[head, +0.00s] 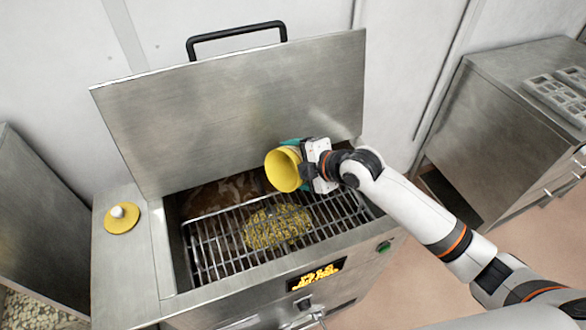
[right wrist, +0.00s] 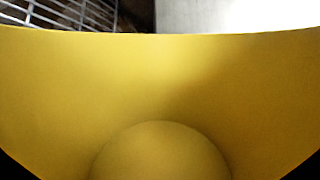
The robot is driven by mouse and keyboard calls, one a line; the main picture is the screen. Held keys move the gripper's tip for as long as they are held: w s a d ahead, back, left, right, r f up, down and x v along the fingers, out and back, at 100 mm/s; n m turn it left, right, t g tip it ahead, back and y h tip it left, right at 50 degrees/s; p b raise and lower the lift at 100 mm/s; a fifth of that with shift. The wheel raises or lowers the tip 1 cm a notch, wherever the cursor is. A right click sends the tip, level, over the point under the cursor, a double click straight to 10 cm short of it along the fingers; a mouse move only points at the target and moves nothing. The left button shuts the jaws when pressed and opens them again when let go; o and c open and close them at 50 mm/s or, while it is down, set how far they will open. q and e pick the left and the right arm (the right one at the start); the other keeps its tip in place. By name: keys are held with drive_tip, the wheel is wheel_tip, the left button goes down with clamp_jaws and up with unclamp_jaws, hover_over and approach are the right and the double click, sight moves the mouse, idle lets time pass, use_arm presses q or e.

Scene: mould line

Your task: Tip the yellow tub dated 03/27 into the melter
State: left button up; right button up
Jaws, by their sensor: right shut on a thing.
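My right gripper (head: 305,167) is shut on the yellow tub (head: 283,170), which it holds above the open melter (head: 155,240). The tub is tilted on its side with its mouth facing left and toward the viewer, and its inside looks empty in the head view. The yellow tub (right wrist: 160,80) fills most of the right wrist view. A heap of small yellowish pieces (head: 277,226) lies on the melter's wire grate (head: 215,250). Brown material shows below the grate at the back. No date is readable on the tub. My left gripper is not in view.
The melter's lid (head: 235,105) stands raised behind the opening, with a black handle (head: 236,38). A yellow lid with a white knob (head: 121,217) lies on the left ledge. A steel cabinet with grey moulds (head: 560,95) stands at the right.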

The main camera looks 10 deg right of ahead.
drive_tip(key=shift+w+d+m, duration=0.15)
drive_tip(key=shift+m, duration=0.25)
drive_tip(key=shift+g+y+b, duration=0.4)
drive_tip(key=shift+y+b, duration=0.05)
drive_tip(key=shift+y, duration=0.15)
drive_tip(key=shift+d+r+m+y, duration=0.2)
drive_tip(key=shift+m+y, duration=0.1)
drive_tip(key=shift+m, duration=0.2)
drive_tip(key=m+g+y+b, duration=0.1)
drive_tip(key=b, duration=0.1)
drive_tip(key=f+m+y+b, duration=0.1)
drive_tip(key=b, duration=0.2)
drive_tip(key=shift+a+f+m+g+y, duration=0.1)
drive_tip(key=shift+m+g+y, duration=0.2)
drive_tip(key=shift+g+y, duration=0.1)
drive_tip(key=r+m+y+b, duration=0.1)
drive_tip(key=a+r+m+y+b, duration=0.1)
drive_tip(key=shift+s+r+m+y+b, duration=0.2)
drive_tip(key=shift+s+m+y+b, duration=0.1)
drive_tip(key=shift+s+m+b, duration=0.1)
drive_tip(key=shift+s+a+r+m+g+y, duration=0.15)
drive_tip(key=shift+a+r+m+g+y, duration=0.15)
drive_tip(key=shift+r+m+y, duration=0.25)
drive_tip(key=shift+r, duration=0.15)
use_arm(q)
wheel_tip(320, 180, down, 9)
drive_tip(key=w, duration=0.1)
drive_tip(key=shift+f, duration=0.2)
use_arm(e)
drive_tip(key=shift+s, duration=0.1)
